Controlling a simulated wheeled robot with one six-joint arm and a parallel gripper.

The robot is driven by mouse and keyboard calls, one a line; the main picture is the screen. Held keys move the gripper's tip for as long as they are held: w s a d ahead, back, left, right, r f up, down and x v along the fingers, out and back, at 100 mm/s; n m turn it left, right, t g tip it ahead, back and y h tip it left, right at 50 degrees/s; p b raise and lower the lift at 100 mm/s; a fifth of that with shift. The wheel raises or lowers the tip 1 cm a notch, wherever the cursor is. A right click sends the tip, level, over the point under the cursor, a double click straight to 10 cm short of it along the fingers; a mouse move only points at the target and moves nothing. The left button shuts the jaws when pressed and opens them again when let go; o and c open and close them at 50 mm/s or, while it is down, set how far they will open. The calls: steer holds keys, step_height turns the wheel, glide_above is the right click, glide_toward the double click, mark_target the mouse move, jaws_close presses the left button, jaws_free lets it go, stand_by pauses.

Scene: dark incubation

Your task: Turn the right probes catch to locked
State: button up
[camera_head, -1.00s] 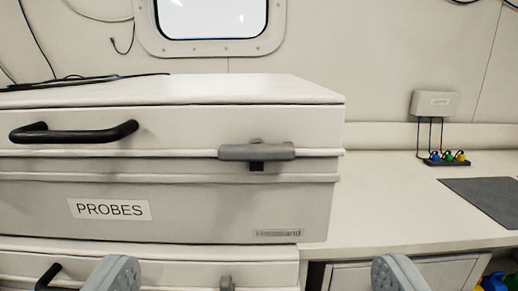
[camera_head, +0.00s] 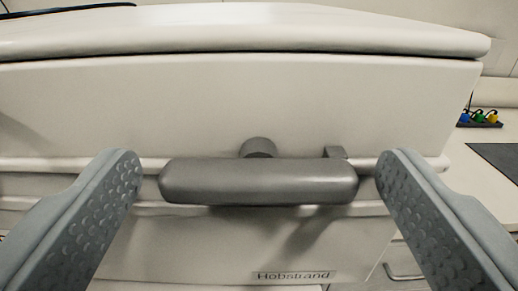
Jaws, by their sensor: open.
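The right catch (camera_head: 258,183) is a grey bar lying level across the seam of the white probes box (camera_head: 200,105). A round pivot shows behind its top middle, and a small grey bracket (camera_head: 334,153) stands behind its right end. My gripper (camera_head: 258,180) is open, with one textured grey finger to the left of the bar and one to the right. The right fingertip is very near the bar's right end; I cannot tell if it touches. The left fingertip is a little apart from the left end. The PROBES label is out of view.
The box lid (camera_head: 240,30) overhangs above the catch. A maker's label (camera_head: 293,275) is below it. To the right are a counter with a dark mat (camera_head: 497,158), small coloured items (camera_head: 478,118) and a lower drawer handle (camera_head: 400,272).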

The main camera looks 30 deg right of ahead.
steer(key=c, duration=1)
steer(key=shift+m, duration=0.3)
steer(key=m, duration=0.3)
steer(key=shift+d+m, duration=0.1)
steer(key=shift+m, duration=0.3)
steer(key=m, duration=0.4)
steer(key=shift+m, duration=0.3)
steer(key=m, duration=0.4)
steer(key=shift+f+m, duration=0.1)
steer(key=shift+m, duration=2.3)
